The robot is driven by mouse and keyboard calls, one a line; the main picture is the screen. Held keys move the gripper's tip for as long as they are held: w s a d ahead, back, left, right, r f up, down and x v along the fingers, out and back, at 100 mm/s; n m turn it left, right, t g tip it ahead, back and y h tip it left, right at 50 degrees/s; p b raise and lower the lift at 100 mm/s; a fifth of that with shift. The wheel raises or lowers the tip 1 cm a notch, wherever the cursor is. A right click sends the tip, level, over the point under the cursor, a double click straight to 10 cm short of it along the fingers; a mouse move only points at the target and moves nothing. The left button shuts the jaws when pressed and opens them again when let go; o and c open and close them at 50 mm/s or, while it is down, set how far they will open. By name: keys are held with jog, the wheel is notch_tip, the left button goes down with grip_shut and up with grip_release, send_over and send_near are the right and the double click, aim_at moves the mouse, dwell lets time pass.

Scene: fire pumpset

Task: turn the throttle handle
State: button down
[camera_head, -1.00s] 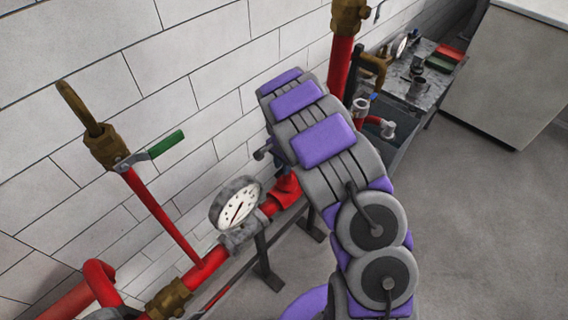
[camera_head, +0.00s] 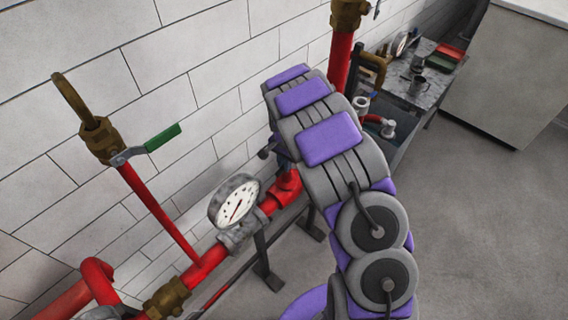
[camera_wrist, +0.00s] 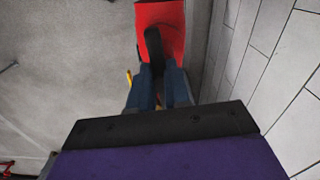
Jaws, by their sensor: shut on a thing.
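The throttle handle (camera_wrist: 153,45) is a dark, rounded lever in the wrist view, in front of a red pump or pipe body (camera_wrist: 172,22). My gripper (camera_wrist: 160,75) has two blue fingers, one on each side of the handle's near end, shut on it. The fingers cover that near end. In the head view my purple and grey arm reaches away to the red pipework by the wall. The arm hides most of my gripper and the handle there.
A white pressure gauge (camera_head: 234,200) stands on the red pipe left of my arm. A green-handled valve (camera_head: 163,138) is further left. A red vertical pipe (camera_head: 340,66) rises behind my arm. A metal table (camera_head: 425,92) stands at the back. Open grey floor lies right.

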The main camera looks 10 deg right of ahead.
jog(key=n+b, duration=0.3)
jog(key=n, duration=0.1)
jog(key=shift+d+f, duration=0.1)
jog(key=shift+d, duration=0.05)
jog(key=shift+s+d+n+b, duration=0.1)
jog(key=shift+d+n+b, duration=0.1)
jog(key=shift+n+b, duration=1.2)
jog(key=shift+n, duration=0.5)
jog(key=c, duration=1.1)
grip_release()
jog(key=shift+r, duration=0.2)
